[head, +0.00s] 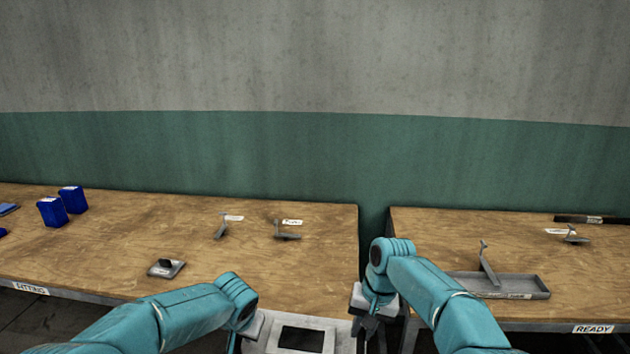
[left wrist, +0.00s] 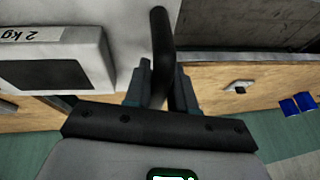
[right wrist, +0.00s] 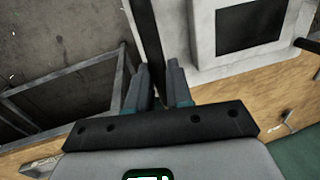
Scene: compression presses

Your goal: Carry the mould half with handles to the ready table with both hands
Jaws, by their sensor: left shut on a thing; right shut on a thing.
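The mould half (head: 312,321), a light grey block with a dark square recess, is at the bottom of the head view, partly cut off. It also shows in the left wrist view (left wrist: 105,60) with a "2 kg" label. My left gripper (left wrist: 160,88) is shut on one black bar handle (left wrist: 161,35). My right gripper (right wrist: 160,85) is shut on the other handle (right wrist: 146,35); in the head view my right gripper (head: 370,328) is right of the block. The left fingers are hidden in the head view. The ready table (head: 450,232) is at the right.
The fitting table (head: 110,235) is at the left, with blue boxes (head: 53,211) and small grey tools. A narrow gap separates the tables. On the ready table are a grey tray (head: 530,287), a dark bar (head: 580,218) and a small tool (head: 576,238). Its middle left is bare.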

